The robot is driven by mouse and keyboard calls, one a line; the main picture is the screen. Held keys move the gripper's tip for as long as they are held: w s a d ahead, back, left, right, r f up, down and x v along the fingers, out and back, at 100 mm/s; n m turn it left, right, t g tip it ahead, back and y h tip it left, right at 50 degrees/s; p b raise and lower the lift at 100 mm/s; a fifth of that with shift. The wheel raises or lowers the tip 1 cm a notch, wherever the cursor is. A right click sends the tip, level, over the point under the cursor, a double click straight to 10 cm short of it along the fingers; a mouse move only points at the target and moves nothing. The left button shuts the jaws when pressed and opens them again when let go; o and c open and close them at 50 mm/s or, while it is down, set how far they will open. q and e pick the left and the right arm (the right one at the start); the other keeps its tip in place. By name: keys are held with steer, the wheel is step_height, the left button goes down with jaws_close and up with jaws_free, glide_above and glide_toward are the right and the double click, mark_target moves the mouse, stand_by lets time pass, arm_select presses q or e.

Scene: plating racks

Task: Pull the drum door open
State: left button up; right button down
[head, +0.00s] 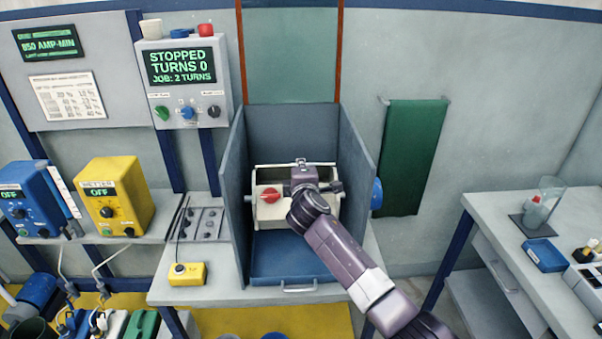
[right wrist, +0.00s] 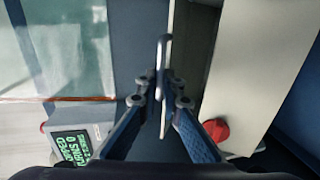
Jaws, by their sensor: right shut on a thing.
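The cream drum (head: 268,210) sits inside the blue-grey enclosure, with a red knob (head: 263,196) on its front. My right gripper (head: 302,170) reaches in from the lower right and covers part of the drum's front and top. In the right wrist view its two fingers (right wrist: 161,92) are shut on a thin metal bar, which looks like the drum door's handle (right wrist: 164,52). The cream drum wall (right wrist: 262,65) is to the right of the bar, with a dark gap between. How far the door stands open is hard to tell. My left gripper is not in view.
The enclosure's side walls (head: 357,165) stand close on both sides of the drum. A control box (head: 183,85) above left reads STOPPED, TURNS 0, JOB: 2 TURNS. A yellow button box (head: 187,274) sits on the bench at the front left. A green cloth (head: 412,155) hangs at right.

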steer(key=shift+w+r, duration=0.35)
steer(key=shift+r, duration=0.25)
steer(key=c, duration=2.4)
jaws_free()
steer(key=shift+s, duration=0.1)
steer(key=v, duration=1.2)
